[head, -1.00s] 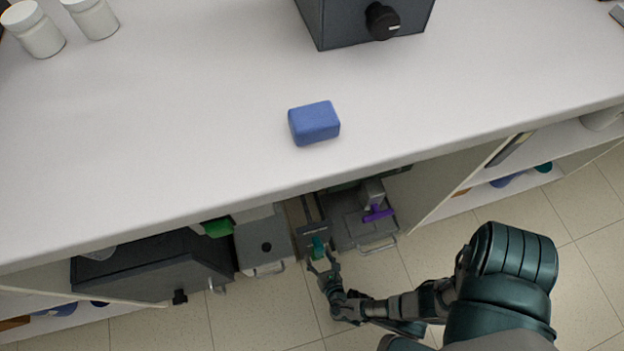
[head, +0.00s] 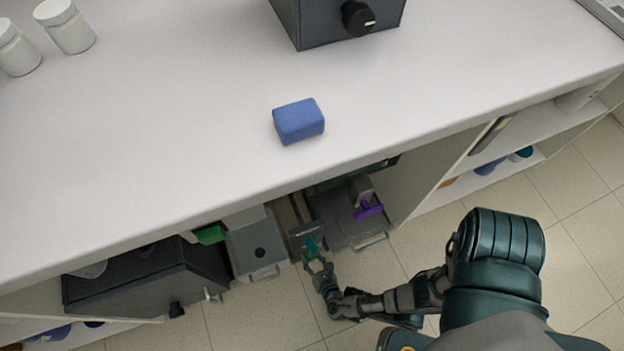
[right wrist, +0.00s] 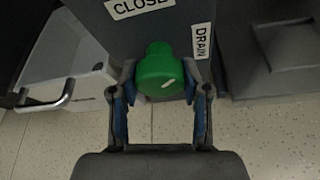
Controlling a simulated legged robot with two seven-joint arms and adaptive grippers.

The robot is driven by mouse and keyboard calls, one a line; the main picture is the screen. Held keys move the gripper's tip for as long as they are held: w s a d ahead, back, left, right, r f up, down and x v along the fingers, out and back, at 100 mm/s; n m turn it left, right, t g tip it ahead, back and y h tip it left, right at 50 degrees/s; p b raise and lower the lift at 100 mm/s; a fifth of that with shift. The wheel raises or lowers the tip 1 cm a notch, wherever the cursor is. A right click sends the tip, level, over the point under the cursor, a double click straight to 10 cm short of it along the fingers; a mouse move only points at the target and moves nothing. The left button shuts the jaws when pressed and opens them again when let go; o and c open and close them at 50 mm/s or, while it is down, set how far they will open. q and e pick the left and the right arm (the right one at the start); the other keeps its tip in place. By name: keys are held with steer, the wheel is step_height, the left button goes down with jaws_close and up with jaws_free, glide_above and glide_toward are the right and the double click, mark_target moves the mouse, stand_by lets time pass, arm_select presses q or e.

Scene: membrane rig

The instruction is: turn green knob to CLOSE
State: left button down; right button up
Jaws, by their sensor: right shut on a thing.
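The green knob (right wrist: 160,72) is on the front of a grey box (right wrist: 165,30) in the right wrist view. A CLOSE label (right wrist: 140,6) is above it and a DRAIN label (right wrist: 201,41) is to its right. A short white mark on the knob lies nearly level, rising slightly to the right. My right gripper (right wrist: 161,95) is shut on the knob, one finger on each side. In the head view the knob (head: 311,246) looks teal, under the counter edge, with my right gripper (head: 318,264) at it. My left gripper is not in view.
A white counter (head: 180,120) overhangs the work area and carries a blue block (head: 299,121) and a dark box with a black knob (head: 358,18). Beside the green knob are a purple handle (head: 368,211) and a grey box with a handle (head: 254,250). The tiled floor in front is clear.

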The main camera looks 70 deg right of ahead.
steer(key=shift+w+d+r, duration=0.1)
steer(key=shift+n+g+h, duration=0.3)
steer(key=shift+n, duration=0.1)
steer(key=shift+n+g+h+p, duration=0.4)
steer(key=shift+n, duration=0.4)
steer(key=n+g+h, duration=0.1)
steer(key=n, duration=0.2)
steer(key=shift+n+g+h+b, duration=0.3)
steer(key=shift+n+g+h, duration=0.1)
steer(key=shift+w, duration=0.15)
steer(key=o, duration=1.1)
steer(key=shift+o, duration=0.2)
